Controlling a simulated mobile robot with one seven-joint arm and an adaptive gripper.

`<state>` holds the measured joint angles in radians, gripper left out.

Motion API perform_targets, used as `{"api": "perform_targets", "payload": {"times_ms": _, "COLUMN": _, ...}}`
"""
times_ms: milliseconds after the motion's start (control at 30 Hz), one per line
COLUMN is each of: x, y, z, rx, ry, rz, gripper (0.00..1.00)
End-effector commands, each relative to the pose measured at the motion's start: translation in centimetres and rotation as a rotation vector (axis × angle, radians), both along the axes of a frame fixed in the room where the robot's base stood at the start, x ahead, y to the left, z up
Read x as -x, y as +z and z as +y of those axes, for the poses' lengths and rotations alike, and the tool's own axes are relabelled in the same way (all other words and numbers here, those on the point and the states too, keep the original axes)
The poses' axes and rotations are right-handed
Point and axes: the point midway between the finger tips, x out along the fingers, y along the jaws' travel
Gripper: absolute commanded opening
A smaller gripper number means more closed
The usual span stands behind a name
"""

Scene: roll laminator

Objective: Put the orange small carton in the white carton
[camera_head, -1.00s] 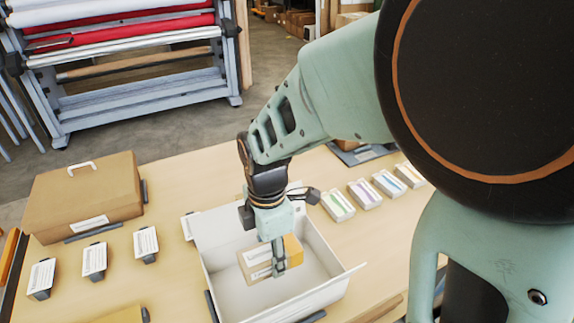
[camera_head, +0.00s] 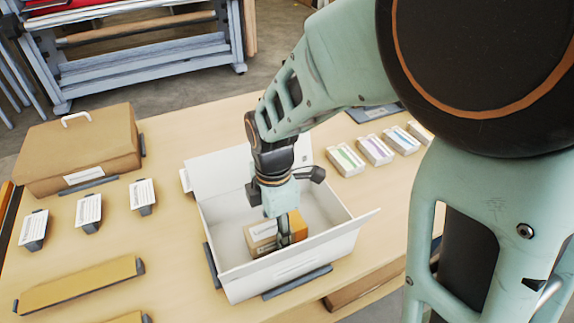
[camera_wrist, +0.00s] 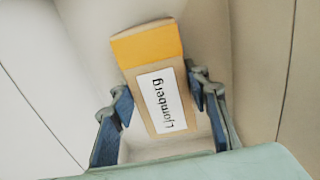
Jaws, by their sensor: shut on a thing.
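The orange small carton (camera_head: 264,236) is tan with an orange end and a white label. In the wrist view the carton (camera_wrist: 150,68) sits between the two fingers, its label reading "Ljomberg". My gripper (camera_head: 285,238) is shut on it and reaches down inside the white carton; the fingers also show in the wrist view (camera_wrist: 166,108). The white carton (camera_head: 330,252) stands open on the table with its flaps out. The orange small carton is within its walls, low down. I cannot tell whether it touches the floor of the white carton.
A brown case (camera_head: 80,150) with a white handle stands at the back left. Several labelled holders (camera_head: 88,210) and a long yellow box (camera_head: 80,285) lie on the left. Several small white boxes (camera_head: 375,150) are at the right. Bare table lies around the white carton.

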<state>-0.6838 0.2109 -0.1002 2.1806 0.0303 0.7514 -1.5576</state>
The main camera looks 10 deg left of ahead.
Motion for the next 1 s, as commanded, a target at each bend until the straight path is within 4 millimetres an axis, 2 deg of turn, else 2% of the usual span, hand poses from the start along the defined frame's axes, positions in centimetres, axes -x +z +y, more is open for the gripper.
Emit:
{"api": "perform_targets", "payload": {"times_ms": 33, "x": 0.0, "y": 0.0, "z": 0.0, "rx": 0.0, "ry": 0.0, "rz": 0.0, "gripper": 0.15}}
{"api": "perform_targets", "payload": {"times_ms": 67, "x": 0.0, "y": 0.0, "z": 0.0, "rx": 0.0, "ry": 0.0, "rz": 0.0, "gripper": 0.44}}
{"api": "perform_targets", "payload": {"times_ms": 233, "x": 0.0, "y": 0.0, "z": 0.0, "rx": 0.0, "ry": 0.0, "rz": 0.0, "gripper": 0.63}}
{"api": "perform_targets", "payload": {"times_ms": 500, "x": 0.0, "y": 0.1, "z": 0.0, "rx": 0.0, "ry": 0.0, "rz": 0.0, "gripper": 0.63}}
{"api": "perform_targets", "payload": {"times_ms": 633, "x": -0.1, "y": 0.9, "z": 0.1, "rx": -0.002, "ry": 0.0, "rz": -0.001, "gripper": 0.63}}
{"api": "perform_targets", "payload": {"times_ms": 767, "x": -0.1, "y": 3.0, "z": 0.0, "rx": -0.003, "ry": -0.001, "rz": -0.004, "gripper": 0.63}}
{"api": "perform_targets", "payload": {"times_ms": 1000, "x": -0.1, "y": 8.2, "z": 0.1, "rx": -0.003, "ry": -0.001, "rz": -0.005, "gripper": 0.63}}
